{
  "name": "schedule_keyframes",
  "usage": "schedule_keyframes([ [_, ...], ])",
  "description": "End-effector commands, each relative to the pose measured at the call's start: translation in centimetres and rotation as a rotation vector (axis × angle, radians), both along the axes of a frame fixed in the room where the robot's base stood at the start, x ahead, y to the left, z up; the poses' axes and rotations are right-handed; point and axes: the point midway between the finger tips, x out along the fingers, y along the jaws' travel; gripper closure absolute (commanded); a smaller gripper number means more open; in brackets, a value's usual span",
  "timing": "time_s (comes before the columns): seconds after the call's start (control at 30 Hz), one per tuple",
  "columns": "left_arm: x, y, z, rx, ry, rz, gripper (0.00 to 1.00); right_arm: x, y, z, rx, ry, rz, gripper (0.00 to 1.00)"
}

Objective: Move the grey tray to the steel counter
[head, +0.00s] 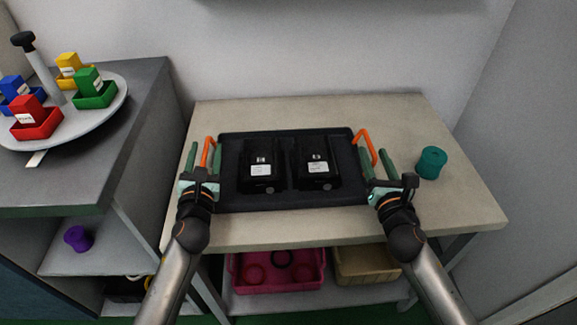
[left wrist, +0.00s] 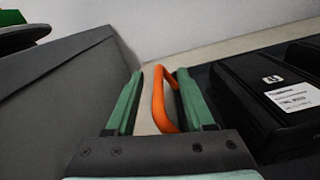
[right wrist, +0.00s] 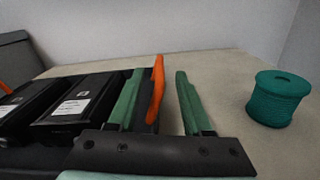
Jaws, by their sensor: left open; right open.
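The grey tray (head: 285,195) is dark and lies flat on the beige table, with an orange handle at each end and two black labelled boxes in it. My left gripper (head: 204,162) is open at the left orange handle (head: 209,150); in the left wrist view the handle (left wrist: 160,100) stands between the green fingers. My right gripper (head: 375,162) is open at the right orange handle (head: 365,142); in the right wrist view that handle (right wrist: 156,90) also stands between the fingers. The grey counter (head: 120,130) at the left may be the steel counter.
A teal spool (head: 432,162) stands right of my right gripper. The grey counter bears a round turntable (head: 100,113) with several coloured blocks in small trays. A purple spool (head: 78,238) sits on its lower shelf. Pink (head: 275,284) and tan (head: 365,268) bins are under the table.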

Motion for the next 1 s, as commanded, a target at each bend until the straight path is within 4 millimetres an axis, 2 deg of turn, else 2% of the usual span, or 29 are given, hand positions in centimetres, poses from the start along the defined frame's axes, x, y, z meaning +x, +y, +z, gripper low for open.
schedule_keyframes([
  [0.2,1.7,0.2,0.0,-0.001,0.0,0.001,0.47,1.7,0.2,0.0,0.001,0.0,0.0,0.5],
  [0.53,1.9,0.2,0.0,0.0,0.001,0.0,0.47,1.9,0.2,0.0,0.001,0.0,0.0,0.5],
  [0.9,1.8,0.2,0.0,0.0,0.001,0.0,0.88,1.8,0.2,0.0,0.0,0.0,0.0,0.92],
  [1.0,1.8,0.3,0.0,0.0,0.001,0.001,0.99,1.8,0.2,0.0,0.0,0.001,-0.001,1.0],
])
